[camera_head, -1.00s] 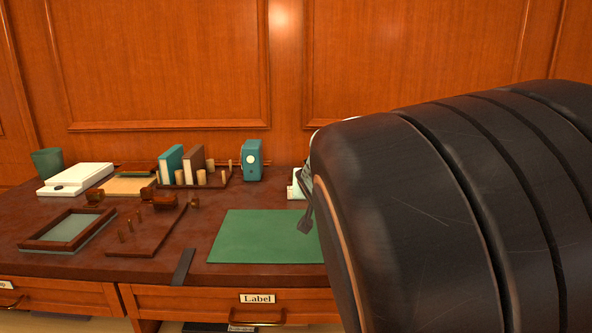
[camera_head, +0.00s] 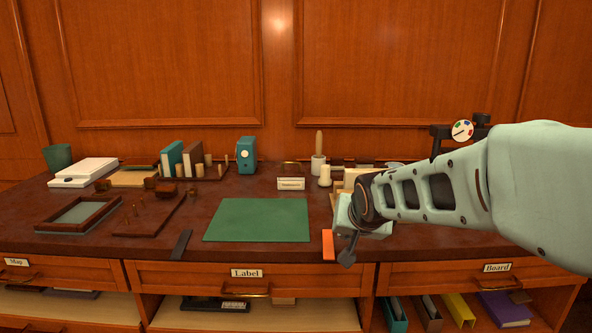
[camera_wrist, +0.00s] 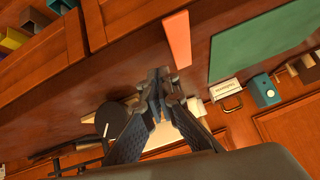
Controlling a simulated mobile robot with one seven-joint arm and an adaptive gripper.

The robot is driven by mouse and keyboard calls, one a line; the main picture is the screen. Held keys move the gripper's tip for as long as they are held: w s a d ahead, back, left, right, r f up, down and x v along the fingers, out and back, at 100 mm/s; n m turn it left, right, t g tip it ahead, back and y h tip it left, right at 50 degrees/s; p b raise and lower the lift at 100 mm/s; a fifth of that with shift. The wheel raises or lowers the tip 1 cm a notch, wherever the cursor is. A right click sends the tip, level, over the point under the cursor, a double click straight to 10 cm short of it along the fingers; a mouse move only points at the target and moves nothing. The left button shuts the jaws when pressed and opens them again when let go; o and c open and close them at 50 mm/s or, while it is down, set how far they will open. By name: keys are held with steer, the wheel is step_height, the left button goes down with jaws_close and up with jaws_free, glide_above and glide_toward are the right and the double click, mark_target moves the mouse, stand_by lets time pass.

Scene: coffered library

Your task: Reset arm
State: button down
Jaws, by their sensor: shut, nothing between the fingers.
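My gripper (camera_head: 347,250) is at the right of centre in the head view, above the front part of the desk (camera_head: 130,245), beside an orange strip (camera_head: 328,245). In the wrist view my gripper (camera_wrist: 158,78) shows its two dark fingers drawn together at the tips, with nothing held. The orange strip also shows there (camera_wrist: 177,40), apart from the fingertips. My pale forearm hides part of the desk's right side.
A green mat (camera_head: 257,220) lies mid-desk. A teal box (camera_head: 246,155), a label card (camera_head: 291,184), a candle-like white object (camera_head: 325,175) and book stands are at the back. A dial stand (camera_head: 462,131) is behind my arm. Drawers (camera_head: 250,277) line the front.

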steer(key=s+d+f+n+g+p, duration=0.15)
steer(key=s+g, duration=0.25)
steer(key=s, duration=2.4)
step_height(320, 180, up, 33)
steer(key=p, duration=3.2)
steer(key=shift+d+f, duration=0.2)
steer(key=shift+d, duration=0.1)
steer(key=shift+n, duration=0.25)
